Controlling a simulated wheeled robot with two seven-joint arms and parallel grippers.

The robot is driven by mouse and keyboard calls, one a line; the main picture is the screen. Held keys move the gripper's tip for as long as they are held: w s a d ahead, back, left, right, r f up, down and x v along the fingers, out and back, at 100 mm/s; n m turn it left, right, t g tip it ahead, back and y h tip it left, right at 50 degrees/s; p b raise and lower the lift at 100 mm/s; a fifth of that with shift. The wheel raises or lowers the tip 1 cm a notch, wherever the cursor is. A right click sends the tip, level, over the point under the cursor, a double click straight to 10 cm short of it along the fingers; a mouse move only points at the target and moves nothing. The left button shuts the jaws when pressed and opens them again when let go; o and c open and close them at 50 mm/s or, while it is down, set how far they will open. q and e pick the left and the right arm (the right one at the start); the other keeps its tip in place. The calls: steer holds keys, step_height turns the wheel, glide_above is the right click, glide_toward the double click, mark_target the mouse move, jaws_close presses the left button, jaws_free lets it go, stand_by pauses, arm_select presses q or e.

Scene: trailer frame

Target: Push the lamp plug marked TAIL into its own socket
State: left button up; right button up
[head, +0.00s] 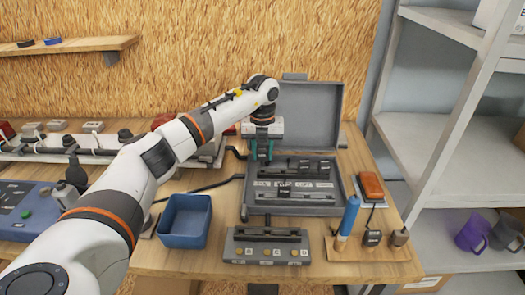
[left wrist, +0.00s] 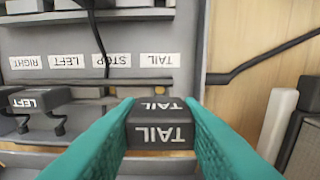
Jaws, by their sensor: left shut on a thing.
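My left gripper (head: 262,154) is over the left part of an open grey case (head: 292,209). In the left wrist view, its teal fingers (left wrist: 160,130) are shut on a black plug marked TAIL (left wrist: 160,136). A white TAIL label (left wrist: 157,60) on the grey panel roughly lines up with the plug, across a dark rail. Labels STOP (left wrist: 111,60), LEFT (left wrist: 66,61) and RIGHT (left wrist: 25,62) share its row. I cannot see the TAIL socket opening or whether the plug touches it. My right gripper is not in view.
A plug marked LEFT (left wrist: 36,101) sits beside the held one. Another black plug (head: 284,191) stands in the case. The raised lid (head: 309,112) is behind. A blue bin (head: 185,221), a grey block (head: 266,247) and a wooden board (head: 375,250) with tools lie nearby.

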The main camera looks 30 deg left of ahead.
mark_target(263, 160)
arm_select(q)
steer(key=shift+f, duration=0.15)
steer(key=shift+f, duration=0.25)
steer(key=shift+f, duration=0.15)
steer(key=shift+f, duration=0.4)
steer(key=shift+f, duration=0.1)
steer(key=shift+f+b, duration=0.35)
steer(key=shift+f, duration=0.15)
steer(key=shift+f, duration=0.5)
stand_by(0.7)
steer(key=o, duration=1.2)
